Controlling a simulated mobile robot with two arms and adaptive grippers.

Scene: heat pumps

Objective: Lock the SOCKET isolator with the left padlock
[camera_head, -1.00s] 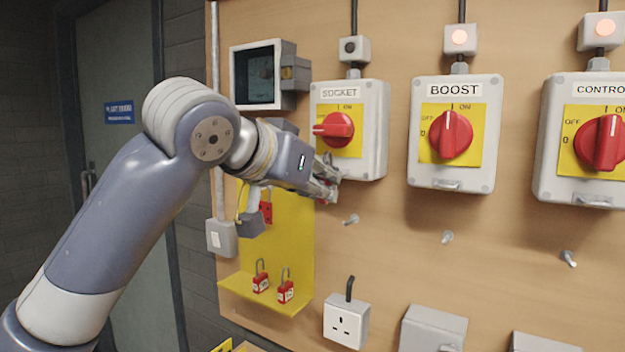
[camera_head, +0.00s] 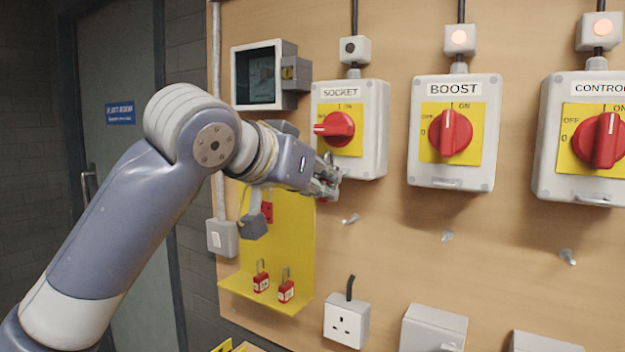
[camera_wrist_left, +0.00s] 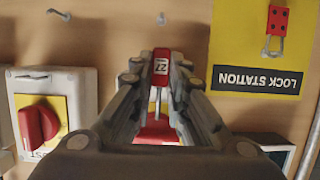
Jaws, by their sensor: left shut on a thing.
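The SOCKET isolator (camera_head: 374,140) is a grey box with a yellow plate. Its red knob (camera_head: 334,129) points left, towards the OFF side. My left gripper (camera_head: 328,183) is at the box's lower left edge. My right gripper is out of view.
Two red padlocks (camera_head: 261,282) (camera_head: 286,291) stand on the yellow lock station shelf (camera_head: 238,286). A red hasp (camera_head: 267,211) hangs above them. The BOOST isolator (camera_head: 481,130) is to the right. Metal pegs (camera_head: 350,219) stick out below the boxes.

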